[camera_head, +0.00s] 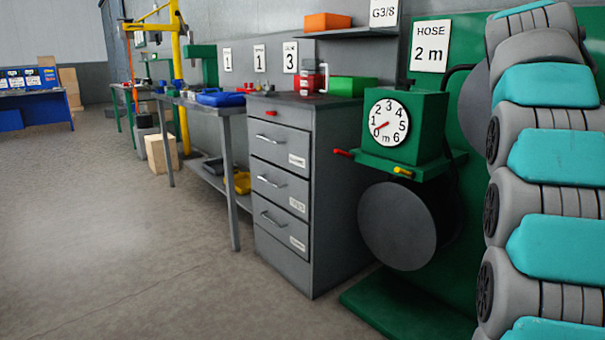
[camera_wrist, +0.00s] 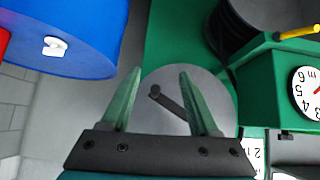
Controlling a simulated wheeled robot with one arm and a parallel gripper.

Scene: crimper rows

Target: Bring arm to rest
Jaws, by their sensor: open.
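My arm (camera_head: 545,160), with teal and grey links, fills the right edge of the head view, stacked from top to bottom. My gripper (camera_wrist: 160,92) shows in the wrist view with two green fingers apart. Nothing is between the fingertips. Behind them is a grey disc with a short dark handle (camera_wrist: 167,101); I cannot tell how far off it is. The gripper itself does not show in the head view.
A green hose machine (camera_head: 405,130) with a dial and a grey disc (camera_head: 397,226) stands just left of my arm. A grey drawer cabinet (camera_head: 282,190) and a workbench (camera_head: 205,105) are further left. A blue drum-like thing (camera_wrist: 75,35) shows in the wrist view. The floor at left is clear.

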